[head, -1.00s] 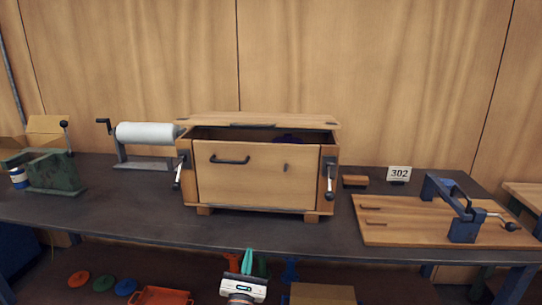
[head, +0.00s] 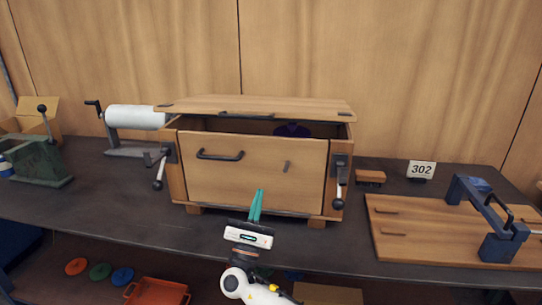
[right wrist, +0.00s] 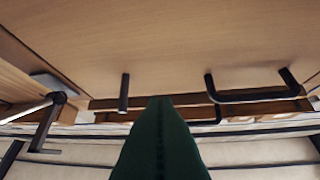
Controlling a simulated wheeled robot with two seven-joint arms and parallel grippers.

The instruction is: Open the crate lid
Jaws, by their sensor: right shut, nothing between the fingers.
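The wooden crate (head: 255,180) stands on the dark bench in the head view. Its lid (head: 300,107) sits above the box with a dark gap under its front edge, and a dark strip handle (head: 247,114) is on that edge. A blue-purple thing (head: 292,130) shows partly inside. The front panel has a black bar handle (head: 220,155) and a small peg (head: 287,167). My right gripper (head: 258,192), with green fingers, is shut and empty in front of the panel's lower part. The right wrist view shows its fingers (right wrist: 160,125) near the panel (right wrist: 165,50). My left gripper is out of view.
Lever clamps (head: 340,185) hang on both crate sides. A white roll stand (head: 138,118) and a green vise (head: 38,158) stand left.

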